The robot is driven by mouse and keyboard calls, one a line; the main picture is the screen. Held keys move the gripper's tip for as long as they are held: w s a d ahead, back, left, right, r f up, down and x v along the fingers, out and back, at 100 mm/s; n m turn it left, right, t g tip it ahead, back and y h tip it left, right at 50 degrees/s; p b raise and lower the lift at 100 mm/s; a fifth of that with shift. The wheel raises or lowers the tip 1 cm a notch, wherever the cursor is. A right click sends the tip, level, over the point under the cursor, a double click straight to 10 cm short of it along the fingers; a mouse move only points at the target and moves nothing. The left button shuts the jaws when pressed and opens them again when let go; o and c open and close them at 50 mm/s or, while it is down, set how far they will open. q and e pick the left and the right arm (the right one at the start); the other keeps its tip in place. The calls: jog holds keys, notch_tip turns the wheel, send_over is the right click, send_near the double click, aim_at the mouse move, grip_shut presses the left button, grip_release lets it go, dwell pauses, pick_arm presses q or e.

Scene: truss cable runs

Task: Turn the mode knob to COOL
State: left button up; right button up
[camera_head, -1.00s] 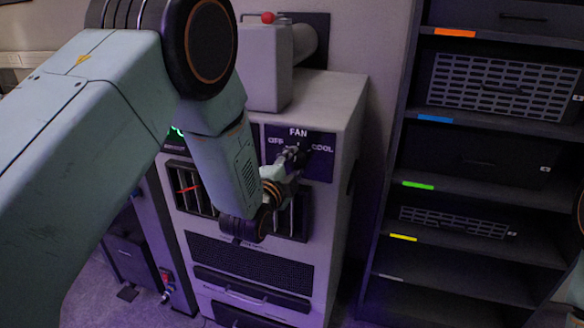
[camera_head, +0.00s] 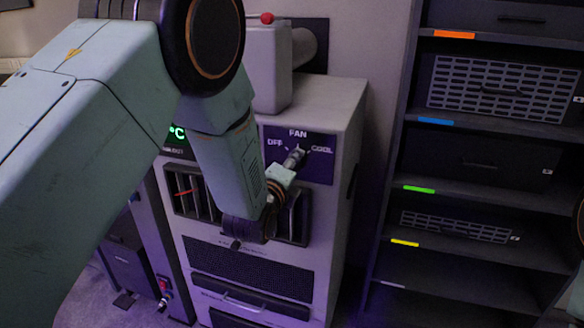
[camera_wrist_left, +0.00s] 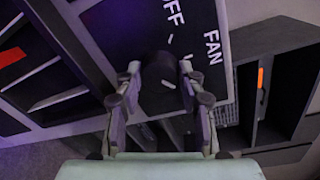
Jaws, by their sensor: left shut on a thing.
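The dark round mode knob (camera_wrist_left: 158,80) sits on the dark FAN panel (camera_head: 322,169) of the pale cabinet, below the FAN label and between OFF and COOL. My left gripper (camera_wrist_left: 160,88) is shut on the knob, with one finger on each side in the left wrist view. My right gripper is not in view.
Louvred vents (camera_head: 292,215) and a grille (camera_head: 245,262) lie below the panel. A grey box with a red knob (camera_head: 267,18) stands on the cabinet top. A dark shelf rack (camera_head: 410,190) with coloured labels stands to the right, across a gap.

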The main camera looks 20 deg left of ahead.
pick_arm(q)
jog(key=shift+f, duration=0.1)
dwell(0.4)
jog(key=o, duration=1.2)
jog(key=shift+c, duration=0.2)
jog(key=s+r, duration=0.1)
jog(key=s, duration=1.1)
jog(key=shift+a, duration=0.1)
